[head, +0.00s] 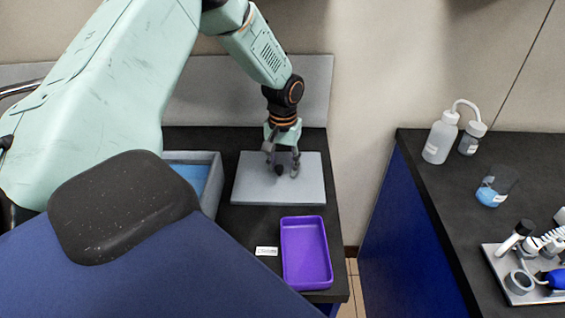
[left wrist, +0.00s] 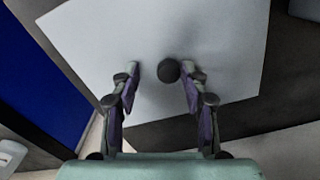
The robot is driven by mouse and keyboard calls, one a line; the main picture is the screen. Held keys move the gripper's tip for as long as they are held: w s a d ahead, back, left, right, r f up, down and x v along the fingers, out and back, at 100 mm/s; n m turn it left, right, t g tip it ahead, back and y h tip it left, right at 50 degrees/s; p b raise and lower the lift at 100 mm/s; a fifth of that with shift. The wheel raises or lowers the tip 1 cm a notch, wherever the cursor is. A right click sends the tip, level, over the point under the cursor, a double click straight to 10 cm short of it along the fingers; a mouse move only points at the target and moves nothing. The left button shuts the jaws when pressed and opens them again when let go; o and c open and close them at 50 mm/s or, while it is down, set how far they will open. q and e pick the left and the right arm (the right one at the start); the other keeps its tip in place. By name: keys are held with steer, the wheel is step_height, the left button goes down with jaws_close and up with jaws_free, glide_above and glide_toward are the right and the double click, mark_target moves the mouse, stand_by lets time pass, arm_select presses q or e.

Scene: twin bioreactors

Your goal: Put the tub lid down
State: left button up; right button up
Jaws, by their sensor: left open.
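The tub lid (head: 250,185) is a flat light-grey plate that appears to lie flat on the black bench top. It fills much of the left wrist view (left wrist: 100,35), with a round black knob (left wrist: 168,70) on it. My left gripper (head: 282,170) is over the lid, pointing down, with its fingers apart. In the left wrist view the open fingertips (left wrist: 161,72) stand either side of the knob, which is closer to the right finger; I cannot tell whether they touch. The grey tub (head: 214,190), with blue inside, is left of the lid, partly hidden by my arm. My right gripper is not in view.
A purple tray (head: 305,250) and a small white label (head: 267,251) are in front of the lid. Across a gap, a second bench (head: 415,165) holds a wash bottle (head: 440,140), a beaker (head: 492,190) and a rack (head: 500,285) of labware.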

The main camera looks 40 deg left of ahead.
mark_target(280, 167)
arm_select(q)
steer(key=shift+s+a, duration=0.1)
steer(key=shift+a, duration=0.2)
steer(key=shift+a+r, duration=0.1)
steer(key=shift+r, duration=0.15)
step_height(280, 167, up, 12)
steer(key=p, duration=0.1)
steer(key=shift+d+f, duration=0.2)
steer(key=shift+d, duration=0.05)
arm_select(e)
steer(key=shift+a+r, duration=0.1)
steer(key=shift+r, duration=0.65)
arm_select(q)
steer(key=shift+a, duration=0.15)
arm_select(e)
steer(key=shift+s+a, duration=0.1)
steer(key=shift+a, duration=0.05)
arm_select(q)
steer(key=shift+f, duration=0.1)
steer(key=shift+d, duration=0.2)
